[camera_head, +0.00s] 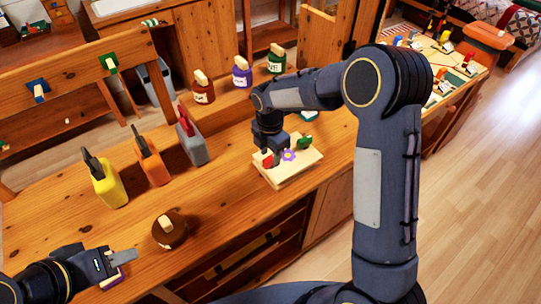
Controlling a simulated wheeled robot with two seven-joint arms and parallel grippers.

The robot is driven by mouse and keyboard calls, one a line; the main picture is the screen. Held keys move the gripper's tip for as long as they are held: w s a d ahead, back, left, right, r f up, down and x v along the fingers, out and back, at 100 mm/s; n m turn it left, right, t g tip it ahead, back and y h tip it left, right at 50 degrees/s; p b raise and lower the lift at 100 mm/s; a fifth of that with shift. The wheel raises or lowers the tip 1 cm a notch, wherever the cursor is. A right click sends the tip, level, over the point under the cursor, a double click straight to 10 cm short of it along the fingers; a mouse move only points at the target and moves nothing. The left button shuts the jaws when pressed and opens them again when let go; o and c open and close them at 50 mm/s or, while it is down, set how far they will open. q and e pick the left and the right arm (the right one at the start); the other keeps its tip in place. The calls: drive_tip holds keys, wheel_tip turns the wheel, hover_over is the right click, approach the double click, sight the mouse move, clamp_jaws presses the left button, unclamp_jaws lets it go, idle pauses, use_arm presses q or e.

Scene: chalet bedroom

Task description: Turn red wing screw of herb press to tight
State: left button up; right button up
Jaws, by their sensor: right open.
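The herb press (283,176) is a pale stack of wooden boards on the workbench. The red wing screw (267,161) stands at its left side, partly hidden by my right gripper. A purple wing screw (289,155) is in the middle and a green one (305,142) is at the far right. My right gripper (271,156) points down at the red wing screw, with its open fingers close about it; contact cannot be made out. My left gripper (122,256) is low at the left, away from the press, over a small purple-edged thing (112,280); its finger gap is unclear.
A round brown lidded pot (169,231) stands near the front edge. Yellow (109,185), orange (152,163) and grey (191,140) containers stand to the left. Red, purple and green jars (203,90) line the back ledge. Bare bench lies left of the press.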

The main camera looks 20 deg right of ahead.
drive_tip(key=shift+f, duration=0.9)
clamp_jaws()
